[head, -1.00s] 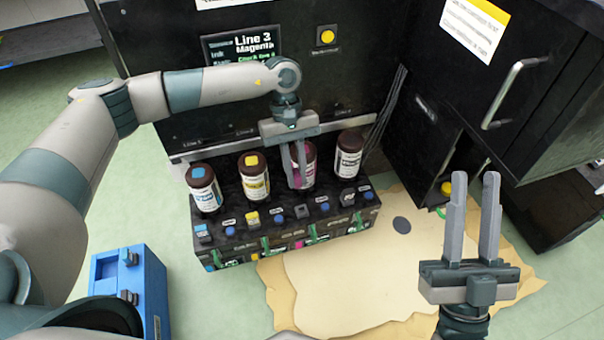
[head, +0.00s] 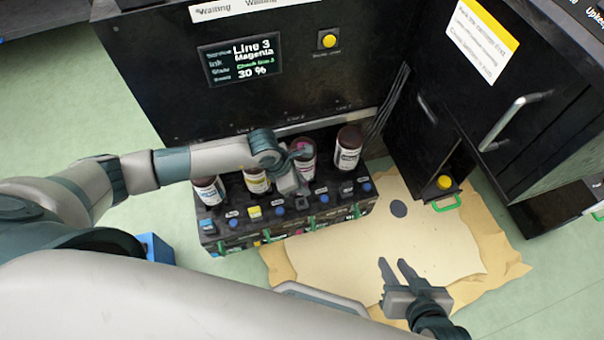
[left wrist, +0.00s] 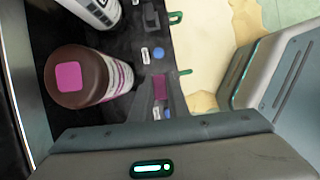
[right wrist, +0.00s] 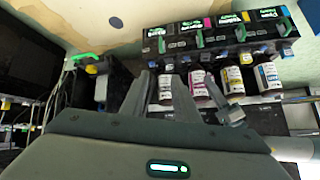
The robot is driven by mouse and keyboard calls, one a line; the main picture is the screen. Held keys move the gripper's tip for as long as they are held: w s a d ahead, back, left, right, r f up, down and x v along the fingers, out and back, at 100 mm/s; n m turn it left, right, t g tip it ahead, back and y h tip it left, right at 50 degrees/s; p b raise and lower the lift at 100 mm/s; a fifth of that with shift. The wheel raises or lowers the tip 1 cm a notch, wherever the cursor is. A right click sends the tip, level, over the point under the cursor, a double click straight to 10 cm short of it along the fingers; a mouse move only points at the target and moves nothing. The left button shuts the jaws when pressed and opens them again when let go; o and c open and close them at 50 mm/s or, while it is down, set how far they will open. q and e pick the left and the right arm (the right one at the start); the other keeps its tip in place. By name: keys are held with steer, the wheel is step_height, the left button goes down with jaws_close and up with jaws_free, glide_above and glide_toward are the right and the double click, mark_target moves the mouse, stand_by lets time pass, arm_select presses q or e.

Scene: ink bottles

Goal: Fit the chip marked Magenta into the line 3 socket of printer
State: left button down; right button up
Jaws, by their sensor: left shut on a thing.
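The magenta chip (left wrist: 160,88) shows between the fingertips of my left gripper (left wrist: 161,98) in the left wrist view. The gripper is shut on it, over the row of sockets and blue buttons on the printer's ledge. In the head view my left gripper (head: 303,189) is in front of the magenta-capped bottle (head: 305,147), at the third position. Whether the chip touches or sits in the line 3 socket cannot be told. The printer screen (head: 242,60) reads Line 3, Magenta, 30 %. My right gripper (head: 392,268) is open and empty above the beige mat.
Blue (head: 207,190), yellow (head: 257,180) and white-labelled (head: 347,150) bottles stand along the ledge. A beige mat (head: 440,235) lies on the floor. A black cabinet (head: 540,130) with a handle stands at right. A blue box (head: 157,250) is partly hidden behind my left arm.

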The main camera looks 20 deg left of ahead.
arm_select(q)
steer(key=shift+f+n, duration=0.1)
steer(key=shift+n, duration=0.2)
arm_select(e)
steer(key=shift+s+f+g, duration=0.3)
steer(key=shift+s+f, duration=0.05)
steer(key=shift+s, duration=0.15)
arm_select(q)
steer(key=shift+f, duration=0.1)
arm_select(e)
steer(key=shift+w+r, duration=0.1)
steer(key=shift+w, duration=0.05)
